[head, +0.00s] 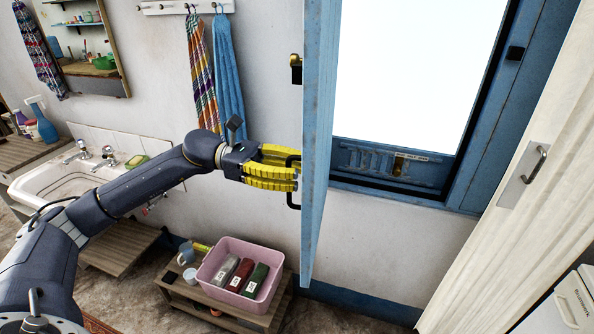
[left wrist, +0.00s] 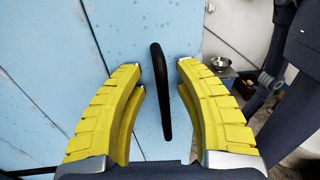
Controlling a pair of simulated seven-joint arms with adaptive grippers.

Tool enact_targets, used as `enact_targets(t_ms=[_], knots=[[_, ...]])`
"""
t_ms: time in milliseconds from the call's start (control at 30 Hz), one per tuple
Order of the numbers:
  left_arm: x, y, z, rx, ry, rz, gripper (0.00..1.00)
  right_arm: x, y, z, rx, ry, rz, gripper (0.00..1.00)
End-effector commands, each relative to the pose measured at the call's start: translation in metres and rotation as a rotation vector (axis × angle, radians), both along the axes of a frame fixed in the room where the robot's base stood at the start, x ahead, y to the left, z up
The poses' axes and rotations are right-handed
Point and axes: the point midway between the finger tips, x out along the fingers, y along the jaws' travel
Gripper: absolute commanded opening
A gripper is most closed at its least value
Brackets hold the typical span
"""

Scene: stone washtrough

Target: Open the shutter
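The blue shutter (head: 319,140) stands swung out from the window (head: 420,75) and is seen nearly edge-on in the head view. Its black bar handle (head: 292,202) is on the left face; the handle also shows in the left wrist view (left wrist: 161,92). My left gripper (head: 294,168) has yellow ribbed fingers and is at the handle. In the left wrist view my left gripper (left wrist: 161,70) is open, with the handle between its fingers and a gap on both sides. The shutter's pale blue face (left wrist: 45,70) lies beyond the fingertips. My right gripper is in neither view.
A pink bin (head: 224,286) with several packages stands on a low wooden bench (head: 185,300) below the arm. A sink (head: 75,180) is at the left. Towels (head: 229,70) hang behind. A pale door (head: 535,150) with a metal handle is at the right.

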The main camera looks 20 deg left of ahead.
Motion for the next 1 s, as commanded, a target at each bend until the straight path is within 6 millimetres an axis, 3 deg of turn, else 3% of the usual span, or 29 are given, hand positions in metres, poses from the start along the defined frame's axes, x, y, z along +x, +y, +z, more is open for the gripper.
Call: enact_targets(t_ms=[600, 1000], knots=[[-0.005, 0.093, -0.001, 0.002, 0.003, 0.004, 0.32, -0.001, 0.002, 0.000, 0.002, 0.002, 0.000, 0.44], [-0.007, 0.117, 0.000, 0.001, 0.001, 0.001, 0.32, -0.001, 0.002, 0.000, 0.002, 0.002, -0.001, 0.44]])
